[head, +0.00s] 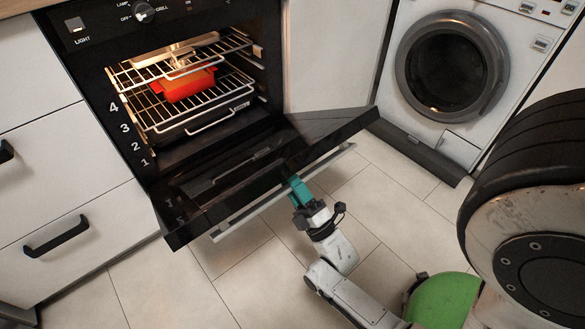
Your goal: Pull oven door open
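The oven (190,15) has its black door (230,185) swung down and well open, with the lit inside showing. The door's long metal handle (248,212) runs along its outer edge. My gripper (298,188) has teal fingers and is at the handle, right of its middle. The fingers overlap the bar and look closed on it; the far finger is mostly hidden.
Inside the oven are wire racks (210,97) and an orange-red dish (185,84). White drawers (60,225) with black handles stand at left. A washing machine (410,25) stands at right, near the door's right corner. Tiled floor (240,290) in front is clear apart from my arm.

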